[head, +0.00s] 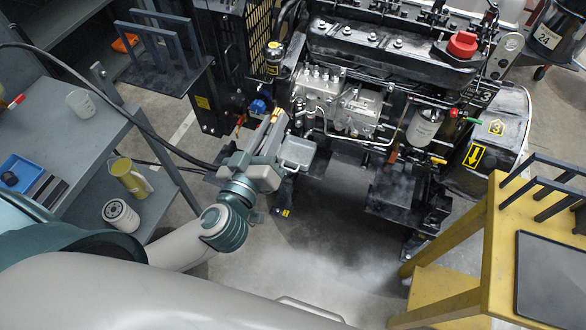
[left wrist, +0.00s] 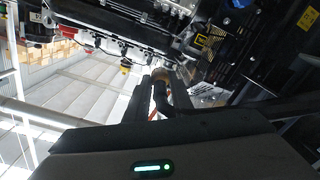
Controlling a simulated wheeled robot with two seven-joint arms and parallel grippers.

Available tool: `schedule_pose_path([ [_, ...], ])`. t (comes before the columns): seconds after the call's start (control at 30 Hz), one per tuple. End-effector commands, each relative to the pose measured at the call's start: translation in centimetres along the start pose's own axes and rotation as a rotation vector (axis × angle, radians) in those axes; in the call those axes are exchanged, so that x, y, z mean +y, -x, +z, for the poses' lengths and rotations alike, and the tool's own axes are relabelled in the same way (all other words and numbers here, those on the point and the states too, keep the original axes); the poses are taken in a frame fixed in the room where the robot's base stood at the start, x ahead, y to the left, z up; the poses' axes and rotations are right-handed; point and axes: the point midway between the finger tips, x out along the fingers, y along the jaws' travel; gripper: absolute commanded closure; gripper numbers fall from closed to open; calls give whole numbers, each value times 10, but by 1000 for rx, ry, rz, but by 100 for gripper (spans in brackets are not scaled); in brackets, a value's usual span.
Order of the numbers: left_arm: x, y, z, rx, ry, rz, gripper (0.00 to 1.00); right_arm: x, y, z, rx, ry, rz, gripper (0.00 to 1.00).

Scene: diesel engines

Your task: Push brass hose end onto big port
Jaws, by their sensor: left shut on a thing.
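My left gripper (head: 274,122) reaches in from the left to the front left of the engine (head: 345,100). In the left wrist view the gripper (left wrist: 164,80) is shut on the black hose (left wrist: 161,96), just behind its brass hose end (left wrist: 160,73). The brass end shows near the fingertips and points toward the engine. I cannot make out the big port, or whether the brass end touches anything. My right gripper is not in view.
A blue cap (head: 258,106) sits on the engine left of the gripper. The black hose (head: 150,128) runs from the left past the grey shelf (head: 85,140) to my wrist. A yellow table (head: 500,240) stands at right. The floor between is clear.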

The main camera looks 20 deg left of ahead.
Motion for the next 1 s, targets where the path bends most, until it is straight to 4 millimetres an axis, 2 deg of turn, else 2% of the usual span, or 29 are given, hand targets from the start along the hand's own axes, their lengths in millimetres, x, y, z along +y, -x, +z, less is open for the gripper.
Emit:
schedule_pose_path([
  [0.03,-11,-6,20,3,-2,-1,100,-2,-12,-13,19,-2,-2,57],
  [0.1,-19,-13,36,5,-6,-1,100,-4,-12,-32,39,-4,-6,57],
  [0.37,-50,-40,96,10,-20,3,100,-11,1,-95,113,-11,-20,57],
  [0.5,-67,-54,128,13,-28,6,100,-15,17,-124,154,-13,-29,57],
  [0.7,-93,-73,176,15,-38,12,100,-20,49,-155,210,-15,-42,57],
  [1.0,-128,-98,242,19,-53,23,100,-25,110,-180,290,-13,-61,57],
])
